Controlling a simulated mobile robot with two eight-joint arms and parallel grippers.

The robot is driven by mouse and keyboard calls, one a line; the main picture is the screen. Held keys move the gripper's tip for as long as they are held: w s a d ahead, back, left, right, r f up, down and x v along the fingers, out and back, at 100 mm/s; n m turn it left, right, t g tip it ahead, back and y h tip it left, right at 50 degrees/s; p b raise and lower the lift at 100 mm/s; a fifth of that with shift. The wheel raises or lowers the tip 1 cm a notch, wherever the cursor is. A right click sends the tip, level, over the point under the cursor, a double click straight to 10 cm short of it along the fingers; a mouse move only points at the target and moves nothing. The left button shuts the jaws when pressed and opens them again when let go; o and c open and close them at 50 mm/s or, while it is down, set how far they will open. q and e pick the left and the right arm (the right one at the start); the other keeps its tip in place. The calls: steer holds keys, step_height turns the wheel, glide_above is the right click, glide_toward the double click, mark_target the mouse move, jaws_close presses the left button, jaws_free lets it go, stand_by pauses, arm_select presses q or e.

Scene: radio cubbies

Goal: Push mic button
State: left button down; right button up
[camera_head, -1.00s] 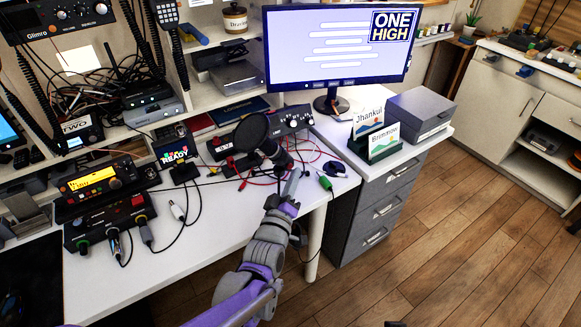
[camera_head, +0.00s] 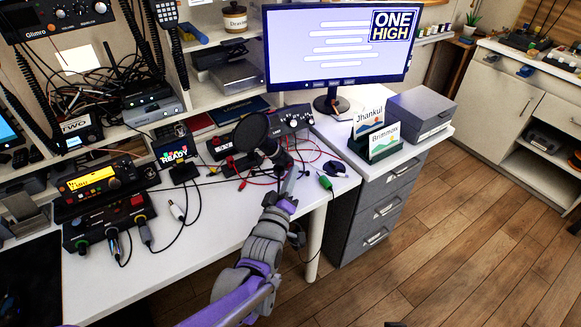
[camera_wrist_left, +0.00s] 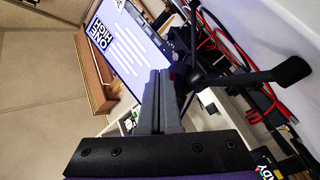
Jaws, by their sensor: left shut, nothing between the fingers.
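A dark desk microphone with a round black head (camera_head: 250,132) stands on the white desk, left of the monitor's foot. Its body leans down to the right, towards my left gripper (camera_head: 287,180). My left gripper is shut and empty, with its tips at or very close to the microphone's lower part. In the left wrist view the closed grey fingers (camera_wrist_left: 161,100) point at a dark stand-like part (camera_wrist_left: 198,76), probably the microphone's. I cannot tell whether they touch. The mic button cannot be made out. My right gripper is not in view.
Red and black cables (camera_head: 318,152) lie around the microphone. A monitor (camera_head: 335,50) stands behind, and name cards (camera_head: 384,142) stand to the right. A radio with a yellow display (camera_head: 92,180) and a control box (camera_head: 108,222) are at left. The front desk top is mostly clear.

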arm_select(q)
steer(key=shift+w+a, duration=0.1)
steer(key=shift+w, duration=0.05)
stand_by(0.3)
steer(key=shift+s+d, duration=0.35)
steer(key=shift+s, duration=0.2)
steer(key=shift+s+d+r+p, duration=0.1)
steer(key=shift+s+d+p, duration=0.45)
steer(key=shift+s, duration=0.35)
steer(key=shift+s+d+p, duration=0.2)
steer(key=shift+s+d, duration=0.35)
steer(key=shift+s, duration=0.25)
steer(key=shift+s+d+p, duration=0.2)
steer(key=shift+s+d, duration=0.35)
steer(key=shift+s, duration=0.25)
